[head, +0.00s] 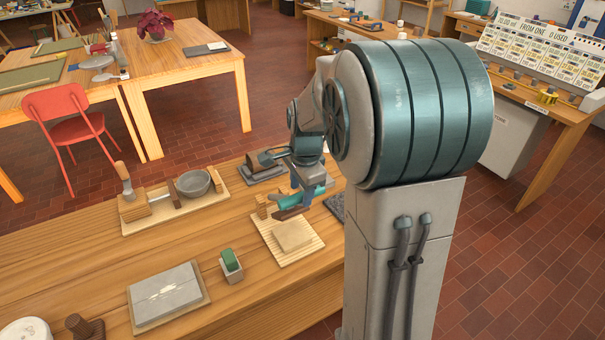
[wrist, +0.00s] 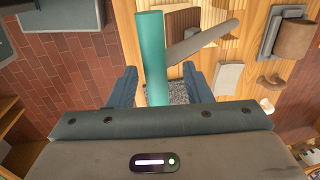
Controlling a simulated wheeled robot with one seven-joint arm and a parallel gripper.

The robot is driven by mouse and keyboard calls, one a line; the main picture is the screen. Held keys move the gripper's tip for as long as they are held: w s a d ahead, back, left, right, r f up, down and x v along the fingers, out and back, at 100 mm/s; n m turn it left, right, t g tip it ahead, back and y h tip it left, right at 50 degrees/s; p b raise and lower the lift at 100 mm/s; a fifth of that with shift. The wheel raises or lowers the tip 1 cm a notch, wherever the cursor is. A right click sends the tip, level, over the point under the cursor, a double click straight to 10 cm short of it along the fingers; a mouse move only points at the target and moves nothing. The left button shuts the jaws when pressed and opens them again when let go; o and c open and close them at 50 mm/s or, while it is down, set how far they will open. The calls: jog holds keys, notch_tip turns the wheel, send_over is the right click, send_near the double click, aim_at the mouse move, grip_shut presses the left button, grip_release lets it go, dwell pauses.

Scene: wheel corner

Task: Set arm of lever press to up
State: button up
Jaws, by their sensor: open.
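The lever press appears to be the unit on a ribbed light wood board (head: 300,250), with a small wooden post (head: 262,206) and a dark brown part. My gripper (head: 306,192) hangs over its back right side and hides much of it. In the wrist view a teal cylindrical handle (wrist: 152,50) runs between the two fingers of my gripper (wrist: 160,86). A grey bar (wrist: 202,40) slants away from the handle, over a brown block (wrist: 181,22). The fingers stand apart on either side of the handle; I cannot tell whether they touch it. The arm's exact angle is unclear.
A beige slab (head: 292,235) lies on the ribbed board. On the same table are a board with a grey bowl (head: 193,183), a small holder with a green piece (head: 231,262) and a grey slab (head: 166,290). A red chair (head: 73,130) stands behind.

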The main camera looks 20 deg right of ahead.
notch_tip(320, 180, up, 13)
jog(key=s+b, duration=0.1)
jog(key=s, duration=0.1)
jog(key=shift+d, duration=0.15)
dwell(0.3)
jog(key=s+a+f+n+t, duration=0.1)
jog(key=s+a+f+n, duration=0.2)
jog(key=s+n, duration=0.5)
jog(key=s+a+f+n+t, duration=0.1)
jog(key=s+a+f+n, duration=0.2)
jog(key=s+f+n, duration=0.2)
jog(key=s+n, duration=0.3)
jog(key=s, duration=0.1)
jog(key=shift+s+a, duration=0.2)
